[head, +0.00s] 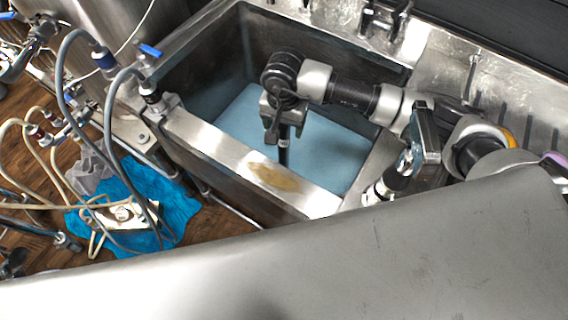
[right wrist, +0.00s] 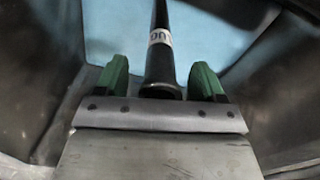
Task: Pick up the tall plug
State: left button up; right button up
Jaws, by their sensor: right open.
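The tall plug is a black upright rod. In the right wrist view the tall plug (right wrist: 160,62) runs between the two green fingers, with a white lettered band on it and its flared near end close to the palm. In the head view a short length of the plug (head: 283,157) shows below my gripper, inside the sink. My right gripper (head: 275,133) reaches down into the sink from above. In the right wrist view the right gripper (right wrist: 160,80) is open, with a gap on each side of the plug. My left gripper is not in view.
The metal sink (head: 190,133) has steep walls and a pale blue floor (head: 325,160). A tap (head: 385,15) stands at its back edge. Hoses (head: 108,85) and a blue cloth (head: 172,200) are at the left. A grey metal surface (head: 330,260) fills the foreground.

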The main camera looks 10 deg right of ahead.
jog(key=shift+f, duration=0.55)
grip_shut()
jog(key=shift+r, duration=0.1)
